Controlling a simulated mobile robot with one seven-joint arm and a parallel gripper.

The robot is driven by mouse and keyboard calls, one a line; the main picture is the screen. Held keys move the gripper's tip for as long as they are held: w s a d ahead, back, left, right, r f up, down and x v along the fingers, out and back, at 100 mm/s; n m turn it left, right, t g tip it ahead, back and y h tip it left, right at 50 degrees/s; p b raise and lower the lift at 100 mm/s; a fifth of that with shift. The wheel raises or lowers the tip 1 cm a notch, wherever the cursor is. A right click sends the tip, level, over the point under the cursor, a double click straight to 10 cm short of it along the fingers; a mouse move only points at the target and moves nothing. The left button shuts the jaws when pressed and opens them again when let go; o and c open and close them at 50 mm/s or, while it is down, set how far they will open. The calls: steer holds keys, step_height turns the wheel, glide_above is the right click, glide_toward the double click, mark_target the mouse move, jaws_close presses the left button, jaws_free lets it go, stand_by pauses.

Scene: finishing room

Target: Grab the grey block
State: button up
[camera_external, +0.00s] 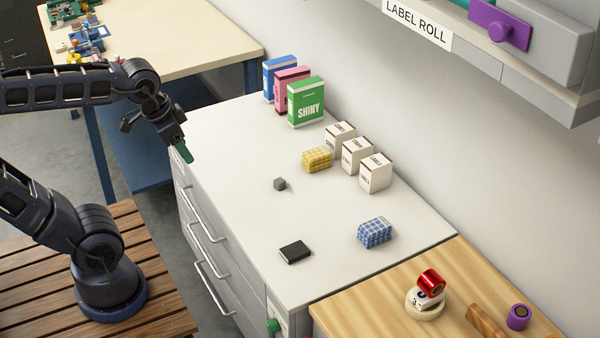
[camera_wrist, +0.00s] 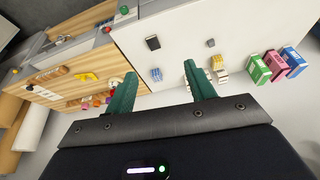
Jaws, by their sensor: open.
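The grey block (camera_external: 280,184) is a small cube on the white cabinet top, left of the yellow checked bundle. It also shows in the wrist view (camera_wrist: 210,43), beyond and a little right of the fingertips. My gripper (camera_external: 184,147) hangs above the cabinet's left edge, to the left of the block and apart from it. In the wrist view its two green fingers (camera_wrist: 160,70) are spread with nothing between them.
A black flat box (camera_external: 295,252), a blue checked bundle (camera_external: 375,232), a yellow checked bundle (camera_external: 317,160), white boxes (camera_external: 357,154) and upright coloured boxes (camera_external: 306,101) stand on the white top (camera_external: 236,150). The surface around the block is clear. A shelf (camera_external: 500,70) overhangs at the wall.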

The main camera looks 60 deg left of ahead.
steer(key=w+a+f+m+g, duration=0.1)
steer(key=w+a+m, duration=0.25)
steer(key=w, duration=0.85)
steer(key=m+g+h, duration=0.2)
steer(key=m+h, duration=0.3)
steer(key=m, duration=0.6)
glide_above(278, 180)
steer(key=a, duration=0.4)
step_height(278, 180, down, 28)
steer(key=x, duration=0.7)
steer(key=s+a+x, duration=0.1)
steer(key=x, duration=0.2)
steer(key=shift+w+d+f, duration=0.1)
steer(key=shift+d+f, duration=0.1)
steer(key=shift+f, duration=0.35)
jaws_close()
